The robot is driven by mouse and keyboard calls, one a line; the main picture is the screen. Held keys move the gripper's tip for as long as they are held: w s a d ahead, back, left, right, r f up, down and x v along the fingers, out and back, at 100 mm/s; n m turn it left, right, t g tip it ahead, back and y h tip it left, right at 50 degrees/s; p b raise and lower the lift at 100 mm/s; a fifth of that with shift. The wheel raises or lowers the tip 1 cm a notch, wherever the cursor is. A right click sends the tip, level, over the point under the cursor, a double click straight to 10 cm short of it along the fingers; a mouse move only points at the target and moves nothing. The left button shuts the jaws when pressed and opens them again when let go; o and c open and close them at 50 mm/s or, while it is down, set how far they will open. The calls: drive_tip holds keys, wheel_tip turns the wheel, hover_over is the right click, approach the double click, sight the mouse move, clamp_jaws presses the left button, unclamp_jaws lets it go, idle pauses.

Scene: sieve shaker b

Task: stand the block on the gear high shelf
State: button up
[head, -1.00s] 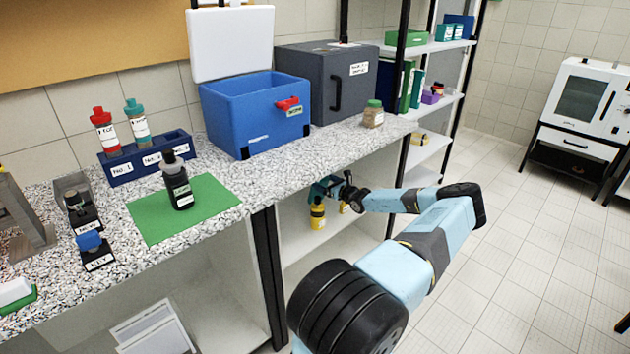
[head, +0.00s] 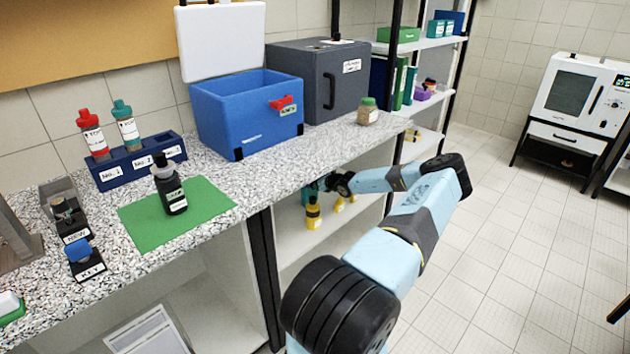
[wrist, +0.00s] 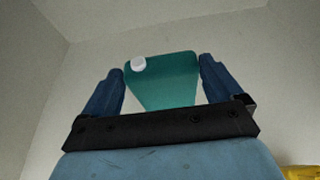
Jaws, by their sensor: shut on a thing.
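A teal block (wrist: 168,84) with a round white cap at its upper left corner shows in the wrist view. My gripper (wrist: 161,64) is shut on it, one blue finger at each side. In the head view my gripper (head: 322,187) is under the bench edge, above a lower shelf. A teal patch shows beside it there; most of the block is hidden. No shelf in view is readably marked as the gear shelf. The pale lower shelf (head: 345,236) lies beneath my gripper, and a tall open shelf rack (head: 440,43) stands at the back right.
Yellow bottles (head: 312,212) stand on the lower shelf close below my gripper; a yellow edge (wrist: 300,172) also shows in the wrist view. The speckled bench top (head: 275,168) overhangs. An open blue box (head: 215,125) and a dark bottle (head: 172,192) stand on it.

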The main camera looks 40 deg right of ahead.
drive_tip(key=shift+a, duration=0.1)
drive_tip(key=o, duration=1.5)
drive_tip(key=shift+c, duration=0.2)
drive_tip(key=f+v, duration=0.1)
drive_tip(key=v, duration=0.7)
drive_tip(key=s+f+v, duration=0.1)
drive_tip(key=f+v, duration=0.1)
drive_tip(key=v, duration=0.6)
drive_tip(key=shift+s+f, duration=0.25)
drive_tip(key=shift+s, duration=0.05)
